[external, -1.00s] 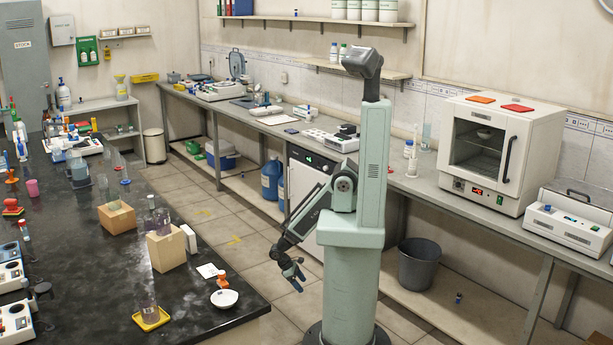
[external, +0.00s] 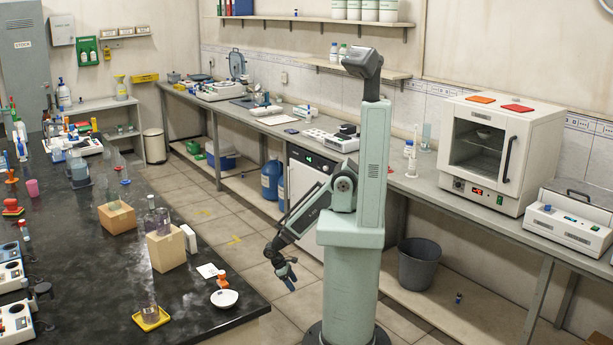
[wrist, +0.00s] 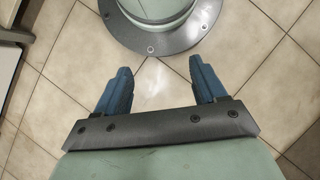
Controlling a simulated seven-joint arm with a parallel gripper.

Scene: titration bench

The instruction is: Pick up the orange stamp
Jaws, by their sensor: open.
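A small orange object with a knob-like top, which looks like the orange stamp (external: 222,278), stands on the black bench (external: 110,275) near its right edge, just behind a white dish (external: 224,298). Another small orange piece (external: 12,177) sits at the far left of the bench; it is too small to tell what it is. My gripper (external: 290,281) hangs over the floor to the right of the bench, pointing down, apart from everything. In the wrist view its blue fingers (wrist: 160,80) are wide apart with only floor tiles between them. The stamp is not in the wrist view.
A white card (external: 208,271) lies beside the stamp. A cardboard box (external: 166,252) and a beaker on a yellow tray (external: 151,318) stand to its left. A red stamp-like object (external: 12,207) is at the left. Open floor lies between the bench and my base.

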